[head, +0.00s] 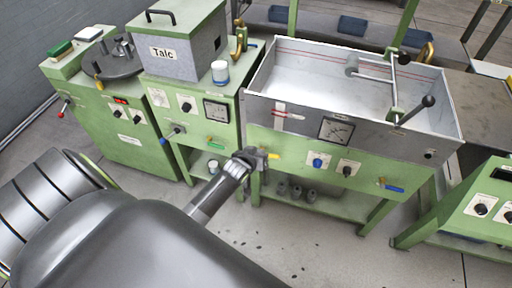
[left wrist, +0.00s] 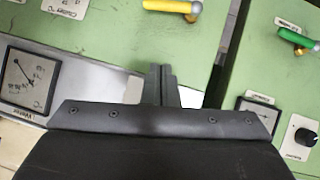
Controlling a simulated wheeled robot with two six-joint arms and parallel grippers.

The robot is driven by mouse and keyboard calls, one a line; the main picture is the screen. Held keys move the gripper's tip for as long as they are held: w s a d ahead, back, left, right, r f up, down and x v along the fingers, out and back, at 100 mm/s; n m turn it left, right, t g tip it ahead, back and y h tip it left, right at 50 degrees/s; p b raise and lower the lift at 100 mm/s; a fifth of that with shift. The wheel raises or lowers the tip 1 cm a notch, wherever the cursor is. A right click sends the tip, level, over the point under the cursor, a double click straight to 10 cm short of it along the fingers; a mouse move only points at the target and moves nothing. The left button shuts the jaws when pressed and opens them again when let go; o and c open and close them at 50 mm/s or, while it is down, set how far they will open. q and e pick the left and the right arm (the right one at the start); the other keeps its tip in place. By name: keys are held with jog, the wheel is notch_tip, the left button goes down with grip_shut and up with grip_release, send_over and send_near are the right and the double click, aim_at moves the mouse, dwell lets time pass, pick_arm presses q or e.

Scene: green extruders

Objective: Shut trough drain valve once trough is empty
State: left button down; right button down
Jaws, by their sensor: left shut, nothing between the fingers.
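The trough (head: 325,65) is a wide metal basin on a green stand. Its pale inside looks bare, with no liquid that I can make out. A yellow-handled valve (head: 273,156) sits low at the left of its front, and a blue-handled valve (head: 393,188) at the lower right; both levers look sideways. I cannot tell from the labels which is the drain valve. My left gripper (head: 262,156) is shut and empty, close to the yellow handle in the head view. In the left wrist view its fingers (left wrist: 163,80) are together, apart from the yellow handle (left wrist: 170,6).
A green-handled valve (head: 216,147) is on the Talc machine (head: 182,65) at the left; it also shows in the left wrist view (left wrist: 297,38). A gauge (head: 336,130) and knobs stand out from the trough's front. Weights lie on the lower shelf. The floor in front is clear.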

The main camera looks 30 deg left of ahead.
pick_arm(q)
jog(key=shift+v, duration=1.25)
